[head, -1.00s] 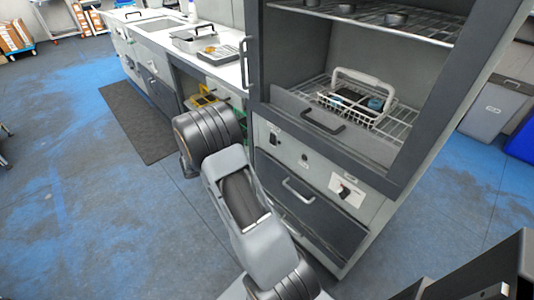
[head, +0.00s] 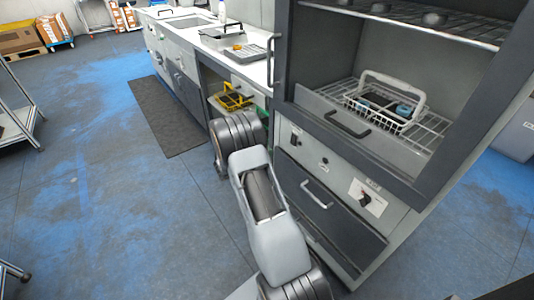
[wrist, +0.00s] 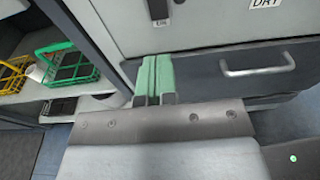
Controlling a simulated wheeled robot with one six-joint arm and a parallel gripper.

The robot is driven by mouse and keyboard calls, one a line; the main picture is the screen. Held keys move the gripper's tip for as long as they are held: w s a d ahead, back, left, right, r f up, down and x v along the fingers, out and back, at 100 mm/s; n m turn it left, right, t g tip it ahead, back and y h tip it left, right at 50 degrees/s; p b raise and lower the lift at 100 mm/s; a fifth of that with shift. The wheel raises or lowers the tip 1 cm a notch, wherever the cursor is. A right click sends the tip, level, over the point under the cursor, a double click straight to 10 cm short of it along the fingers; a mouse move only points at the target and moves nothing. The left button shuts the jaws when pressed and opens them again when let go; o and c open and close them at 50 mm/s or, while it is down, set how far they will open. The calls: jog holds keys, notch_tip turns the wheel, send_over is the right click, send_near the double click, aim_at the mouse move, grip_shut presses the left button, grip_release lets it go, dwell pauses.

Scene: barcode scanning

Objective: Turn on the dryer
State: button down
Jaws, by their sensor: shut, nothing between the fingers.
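The dryer is a tall grey cabinet (head: 405,172) at the right of the head view, with an open upper chamber. Its front carries a small dark switch (head: 294,138) on the left and a black knob (head: 367,199) on a white plate further right. In the wrist view a dark switch (wrist: 158,10) with a small label sits at the top, and a "DRY" label (wrist: 265,3) is cut off by the edge. My gripper (wrist: 153,66) has its green fingers together, empty, just below the switch in the picture. Contact cannot be told. My arm hides the gripper in the head view.
A drawer handle (wrist: 258,62) is right of the fingers. A wire basket (head: 388,102) stands on the dryer's rack. Green (wrist: 68,70) and yellow (wrist: 12,78) baskets sit on shelves to the left.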

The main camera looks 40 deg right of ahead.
aim_at(292, 144)
jog(key=d, duration=0.3)
jog(key=d+f, duration=0.1)
jog(key=d, duration=0.6)
jog(key=shift+s+d+f+b, duration=0.3)
jog(key=shift+s+d, duration=0.1)
